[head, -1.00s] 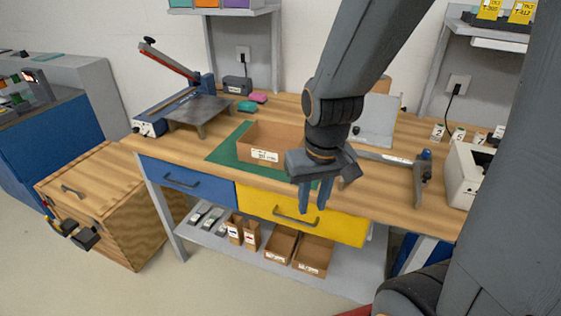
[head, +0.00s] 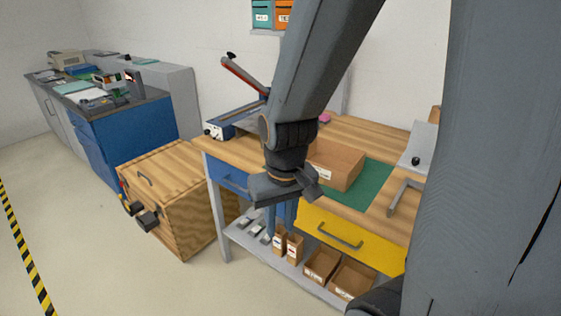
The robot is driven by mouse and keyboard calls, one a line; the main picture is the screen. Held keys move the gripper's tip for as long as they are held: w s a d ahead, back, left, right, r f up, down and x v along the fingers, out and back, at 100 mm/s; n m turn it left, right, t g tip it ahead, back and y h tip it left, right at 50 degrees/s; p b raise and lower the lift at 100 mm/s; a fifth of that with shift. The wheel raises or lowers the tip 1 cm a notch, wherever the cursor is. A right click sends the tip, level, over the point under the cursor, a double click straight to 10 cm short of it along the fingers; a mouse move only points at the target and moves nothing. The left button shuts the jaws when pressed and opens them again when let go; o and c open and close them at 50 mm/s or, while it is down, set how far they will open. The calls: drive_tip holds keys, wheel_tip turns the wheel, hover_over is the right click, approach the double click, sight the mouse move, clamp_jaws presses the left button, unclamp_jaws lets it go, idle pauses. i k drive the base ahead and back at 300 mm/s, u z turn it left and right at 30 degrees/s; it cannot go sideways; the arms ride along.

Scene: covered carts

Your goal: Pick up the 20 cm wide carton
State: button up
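An open brown carton (head: 338,163) with a white label stands on the green mat (head: 372,184) on the bench, partly behind my arm. Two open brown cartons, one on the left (head: 322,265) and one on the right (head: 352,280), sit on the low shelf with two narrow upright cartons (head: 287,245) beside them. The labels are too small to read, so I cannot tell which is 20 cm wide. My gripper (head: 270,222) points down in front of the blue drawer, touching no carton; its fingers overlap from this side, and their gap is unclear.
The workbench (head: 387,139) has a blue drawer (head: 232,178) and a yellow drawer (head: 350,233). A wooden crate cart (head: 178,200) stands left of it. A blue cabinet (head: 133,135) is farther left. Bare floor lies in front, with yellow-black tape (head: 20,245) at left.

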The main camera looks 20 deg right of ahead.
sight(338, 165)
drive_tip(key=u, duration=0.4)
drive_tip(key=i, duration=1.1)
drive_tip(key=z, duration=0.9)
drive_tip(key=i, duration=0.4)
drive_tip(key=z, duration=0.45)
